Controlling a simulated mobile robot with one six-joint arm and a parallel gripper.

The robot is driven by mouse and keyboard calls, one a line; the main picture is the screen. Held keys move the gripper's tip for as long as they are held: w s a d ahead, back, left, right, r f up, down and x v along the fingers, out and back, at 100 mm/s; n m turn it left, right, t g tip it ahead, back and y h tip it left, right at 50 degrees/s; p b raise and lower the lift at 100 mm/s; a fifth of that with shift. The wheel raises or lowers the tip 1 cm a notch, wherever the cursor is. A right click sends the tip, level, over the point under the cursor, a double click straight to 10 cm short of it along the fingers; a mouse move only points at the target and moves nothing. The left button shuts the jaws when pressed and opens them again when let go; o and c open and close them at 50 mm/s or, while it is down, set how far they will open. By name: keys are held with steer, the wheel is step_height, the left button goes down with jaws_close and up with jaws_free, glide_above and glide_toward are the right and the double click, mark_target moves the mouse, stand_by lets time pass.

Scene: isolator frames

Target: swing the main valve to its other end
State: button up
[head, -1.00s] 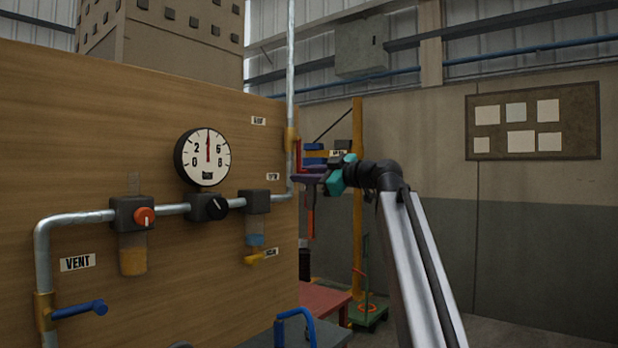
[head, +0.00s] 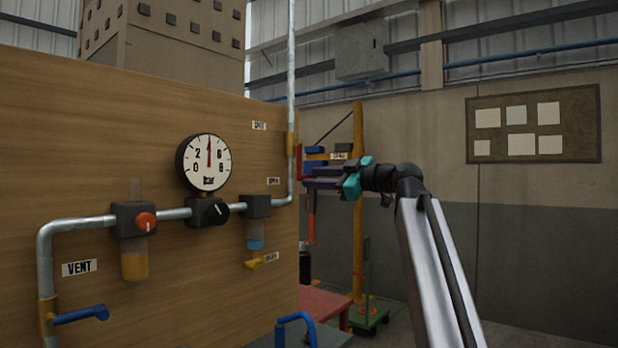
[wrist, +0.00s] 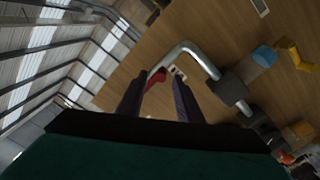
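The main valve appears to be the brass body (head: 291,146) with a red lever (head: 299,162) on the upright pipe at the panel's right edge. In the head view the lever shows as a short, near-vertical red bar beside the pipe. In the wrist view the red lever (wrist: 156,76) shows ahead, between the fingertips and nearer the left one. My gripper (head: 309,177) has dark purple fingers and is just right of the lever's lower end. In the wrist view its fingers (wrist: 158,90) stand apart with nothing clearly held. I cannot tell whether a finger touches the lever.
The wooden panel (head: 90,170) carries a gauge (head: 204,162), a red knob (head: 146,222), a black knob (head: 216,211) and a blue vent lever (head: 80,314). A yellow post (head: 358,240) and a green trolley (head: 372,318) stand behind my arm. A blue hooped handle (head: 296,318) is low in front.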

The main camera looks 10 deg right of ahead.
steer(key=v, duration=0.9)
steer(key=shift+p, duration=0.35)
steer(key=shift+s, duration=0.1)
